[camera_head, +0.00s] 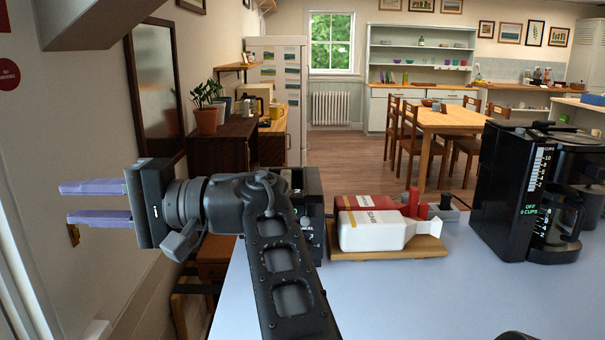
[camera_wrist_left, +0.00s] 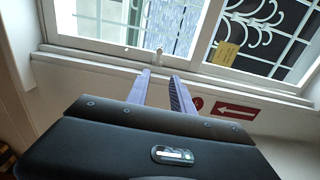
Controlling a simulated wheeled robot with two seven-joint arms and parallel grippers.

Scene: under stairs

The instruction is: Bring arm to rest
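My left gripper (camera_head: 95,203) is raised at the left of the head view, beyond the left edge of the blue-grey counter. Its two purple fingers point left toward the wall, with a clear gap between them and nothing held. In the left wrist view the same gripper (camera_wrist_left: 158,86) shows its two fingers apart, with a window (camera_wrist_left: 185,30) beyond them. The left arm reaches up from the bottom of the head view and bends to the left. My right gripper is not in view.
On the counter (camera_head: 420,300) stand a wooden board (camera_head: 415,250) with a white and red package (camera_head: 372,226), and a black coffee maker (camera_head: 500,195) at the right. A dark appliance is partly hidden behind my left arm. The counter's front middle is clear.

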